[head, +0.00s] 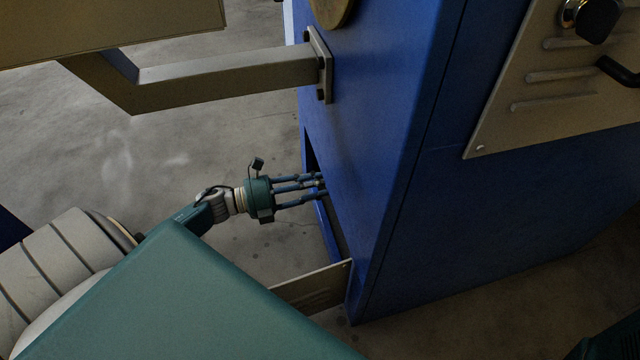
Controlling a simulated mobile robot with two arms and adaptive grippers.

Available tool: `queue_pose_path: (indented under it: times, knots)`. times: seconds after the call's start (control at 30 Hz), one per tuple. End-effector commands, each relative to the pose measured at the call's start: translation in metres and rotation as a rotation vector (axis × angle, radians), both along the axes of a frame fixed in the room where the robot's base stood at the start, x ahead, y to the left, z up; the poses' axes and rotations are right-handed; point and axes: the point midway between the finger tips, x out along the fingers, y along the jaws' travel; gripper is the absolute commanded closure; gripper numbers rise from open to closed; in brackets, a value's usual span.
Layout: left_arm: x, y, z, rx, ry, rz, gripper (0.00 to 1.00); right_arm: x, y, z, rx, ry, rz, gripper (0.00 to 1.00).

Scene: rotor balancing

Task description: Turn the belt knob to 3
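My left gripper (318,184) reaches from the left to the dark opening (312,158) low in the side of the blue cabinet (400,130). Its fingers point right and run close to parallel. Their tips are at the edge of the opening, and what they face or touch inside is hidden. I cannot tell whether they hold anything. The belt knob cannot be made out, and no number scale is readable. A round black knob-like part (592,18) with a shiny collar is on the cabinet's front panel at the top right. My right gripper is not in view.
A beige bracket arm (230,75) juts left from the cabinet above my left gripper. A metal plate (315,287) stands at the cabinet's foot below it. The front panel (530,90) has slots and a black handle (618,72). Grey floor (150,150) is clear at left.

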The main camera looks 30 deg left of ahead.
Motion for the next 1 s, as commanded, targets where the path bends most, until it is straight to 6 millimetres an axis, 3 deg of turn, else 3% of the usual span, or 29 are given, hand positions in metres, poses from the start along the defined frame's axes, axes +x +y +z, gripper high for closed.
queue_pose_path:
  times: [0.6,0.63,0.7,1.0]
  knots:
    - [-0.0016,-0.0004,-0.0016,0.030,-0.022,-0.002,0.97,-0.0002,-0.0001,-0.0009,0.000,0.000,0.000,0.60]
    - [-0.0015,-0.0004,-0.0017,0.030,-0.022,-0.002,0.65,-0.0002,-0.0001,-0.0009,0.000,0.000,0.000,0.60]
    - [-0.0014,-0.0004,-0.0015,0.030,-0.022,-0.002,0.52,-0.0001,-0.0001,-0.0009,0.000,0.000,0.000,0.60]
    - [-0.0014,0.0007,-0.0007,0.029,-0.023,0.000,0.52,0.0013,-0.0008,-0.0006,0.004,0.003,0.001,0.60]
